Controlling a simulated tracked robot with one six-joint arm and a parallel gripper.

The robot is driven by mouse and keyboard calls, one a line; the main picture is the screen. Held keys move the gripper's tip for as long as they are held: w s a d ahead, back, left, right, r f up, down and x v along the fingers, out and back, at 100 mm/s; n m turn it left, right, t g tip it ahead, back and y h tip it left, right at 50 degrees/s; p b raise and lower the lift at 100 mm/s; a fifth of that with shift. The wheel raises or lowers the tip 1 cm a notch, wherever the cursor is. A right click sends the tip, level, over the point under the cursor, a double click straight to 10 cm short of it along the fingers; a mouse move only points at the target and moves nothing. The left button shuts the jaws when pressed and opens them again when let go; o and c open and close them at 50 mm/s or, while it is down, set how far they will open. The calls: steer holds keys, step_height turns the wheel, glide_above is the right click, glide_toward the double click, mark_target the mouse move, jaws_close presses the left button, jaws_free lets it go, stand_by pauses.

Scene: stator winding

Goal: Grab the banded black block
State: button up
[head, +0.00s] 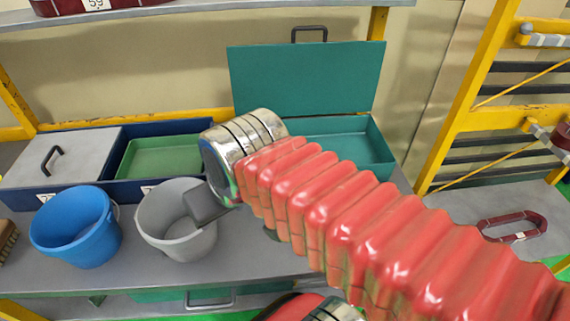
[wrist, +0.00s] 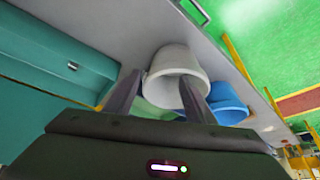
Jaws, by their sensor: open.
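I cannot make out a banded black block in either view; my arm covers part of the shelf top in the head view. My gripper (head: 205,206) hangs beside the grey bucket (head: 165,240), partly overlapping its right rim. In the wrist view my gripper (wrist: 160,88) has its two dark fingers apart, with nothing held between them. The grey bucket (wrist: 175,62) shows beyond and between the fingers. Whether a finger touches the bucket cannot be told.
A blue bucket (head: 75,232) stands left of the grey one. Behind are a grey-lidded box (head: 60,155), a green tray (head: 160,157) and an open teal box (head: 350,150) with raised lid (head: 305,85). A yellow-framed rack (head: 470,100) stands right.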

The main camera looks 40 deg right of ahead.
steer(key=shift+o, duration=0.8)
steer(key=shift+w+d+m+g, duration=0.1)
steer(key=shift+w+m+g, duration=0.2)
steer(key=shift+m, duration=0.1)
steer(key=shift+o, duration=0.6)
steer(key=shift+w+d+f+m, duration=0.1)
steer(key=shift+w+d+m, duration=0.2)
steer(key=shift+m, duration=0.1)
steer(key=shift+o, duration=0.2)
steer(key=w+d+f+m+g+y, duration=0.1)
steer(key=w+d+m+g+y, duration=0.1)
steer(key=w+d+m, duration=0.3)
steer(key=shift+w+d+f+m+g+y, duration=0.25)
steer(key=shift+w+d+m+g+y, duration=0.2)
steer(key=shift+d+m, duration=0.35)
steer(key=w+d+f+m+t+y, duration=0.1)
steer(key=w+d+f+m+y, duration=0.25)
steer(key=d+m, duration=0.45)
steer(key=w+d+f+m+t+y, duration=0.2)
steer(key=d+f+m+y, duration=0.15)
steer(key=d, duration=0.95)
steer(key=s+d+f+m+t, duration=0.1)
steer(key=d, duration=0.2)
steer(key=s+d+f+m+t, duration=0.1)
steer(key=d+f+m, duration=0.1)
steer(key=d, duration=0.2)
steer(key=s+d+f+m+t+y, duration=0.1)
steer(key=d+f+m, duration=0.1)
steer(key=d, duration=0.2)
steer(key=shift+s+t, duration=0.25)
